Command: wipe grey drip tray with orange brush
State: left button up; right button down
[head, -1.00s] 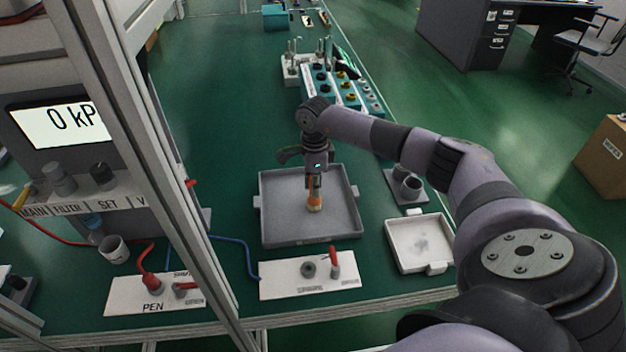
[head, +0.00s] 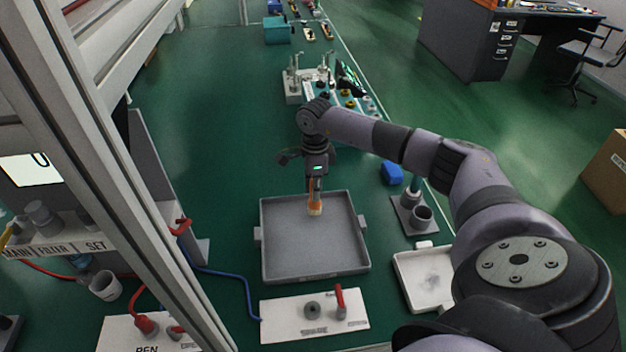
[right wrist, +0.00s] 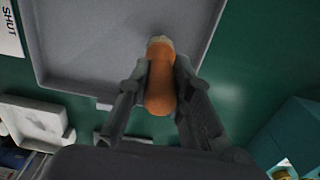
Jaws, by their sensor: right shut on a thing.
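The grey drip tray (head: 315,252) lies on the green bench, square, low-walled and empty of loose objects. It also shows in the right wrist view (right wrist: 85,50). My right gripper (head: 314,194) is shut on the orange brush (head: 315,205) and holds it bristles down near the tray's far wall. In the right wrist view the brush's orange handle (right wrist: 161,85) sits between both fingers, and its pale bristles point at the tray. I cannot tell whether the bristles touch the tray floor. My left gripper is not in view.
A white plate with a red lever (head: 285,323) lies in front of the tray. Bench beyond is partly clear.

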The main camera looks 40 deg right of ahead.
jog(key=r, duration=0.1)
jog(key=s+r+p, duration=0.1)
jog(key=r, duration=0.1)
jog(key=shift+a+r, duration=0.15)
jog(key=shift+a, duration=0.05)
jog(key=shift+w+d+r+p, duration=0.1)
jog(key=shift+w+r+p, duration=0.15)
jog(key=shift+r+p, duration=0.4)
jog(key=shift+s+r+p, duration=0.1)
jog(key=shift+r+p, duration=0.4)
jog(key=shift+r, duration=0.25)
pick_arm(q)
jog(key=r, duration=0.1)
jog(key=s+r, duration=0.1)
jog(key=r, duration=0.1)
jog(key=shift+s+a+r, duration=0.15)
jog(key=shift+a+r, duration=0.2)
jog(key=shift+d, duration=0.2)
